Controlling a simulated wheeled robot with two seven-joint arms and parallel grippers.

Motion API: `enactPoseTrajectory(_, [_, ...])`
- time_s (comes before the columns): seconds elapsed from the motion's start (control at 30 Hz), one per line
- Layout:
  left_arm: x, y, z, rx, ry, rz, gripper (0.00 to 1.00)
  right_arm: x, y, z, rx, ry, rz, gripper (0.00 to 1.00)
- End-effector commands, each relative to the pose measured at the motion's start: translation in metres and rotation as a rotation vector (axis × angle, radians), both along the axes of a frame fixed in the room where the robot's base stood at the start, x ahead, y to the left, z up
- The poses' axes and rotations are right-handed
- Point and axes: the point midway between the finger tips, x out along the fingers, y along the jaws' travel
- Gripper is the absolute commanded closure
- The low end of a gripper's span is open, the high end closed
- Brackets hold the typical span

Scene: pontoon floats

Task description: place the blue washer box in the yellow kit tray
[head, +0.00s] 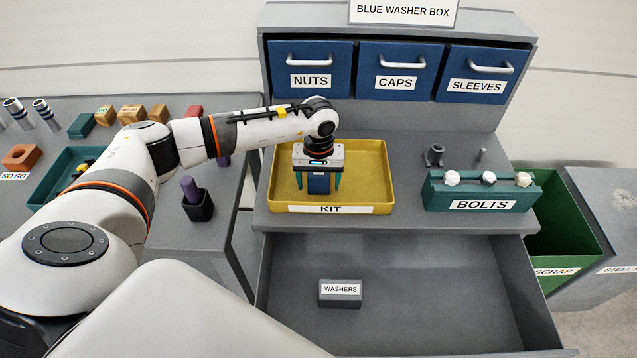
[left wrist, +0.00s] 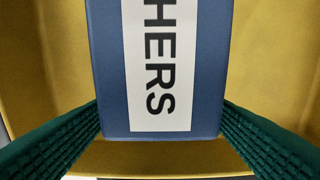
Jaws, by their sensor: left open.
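The yellow kit tray (head: 370,194) stands on the grey bench top, with a KIT label on its front. The blue washer box (head: 318,184) is inside the tray, between the fingers of my left gripper (head: 318,186). In the left wrist view the blue washer box (left wrist: 208,70) shows a white label ending in HERS, with yellow tray floor around it. The green fingers of my left gripper (left wrist: 160,125) stand at both sides of the box and are open. Whether they touch it I cannot tell. My right gripper is not in view.
A grey WASHERS box (head: 340,296) lies in the open drawer (head: 420,270) below the tray. A green BOLTS rack (head: 482,194) stands right of the tray. Blue drawers (head: 400,75) line the back. A black cup (head: 198,206) is at the left.

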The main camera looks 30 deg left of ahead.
Motion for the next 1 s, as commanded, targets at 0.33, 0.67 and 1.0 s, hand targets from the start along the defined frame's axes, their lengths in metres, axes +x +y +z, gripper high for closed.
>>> enactPoseTrajectory(0.33, [0.001,0.0,0.071,0.001,-0.007,-0.001,0.27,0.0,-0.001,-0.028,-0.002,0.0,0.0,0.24])
enactPoseTrajectory(0.67, [0.0,0.0,0.107,0.001,-0.002,0.0,0.27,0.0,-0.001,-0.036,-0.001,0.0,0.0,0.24])
enactPoseTrajectory(1.0, [0.0,0.0,0.109,0.001,-0.001,-0.001,0.27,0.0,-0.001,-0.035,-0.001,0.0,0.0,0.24])
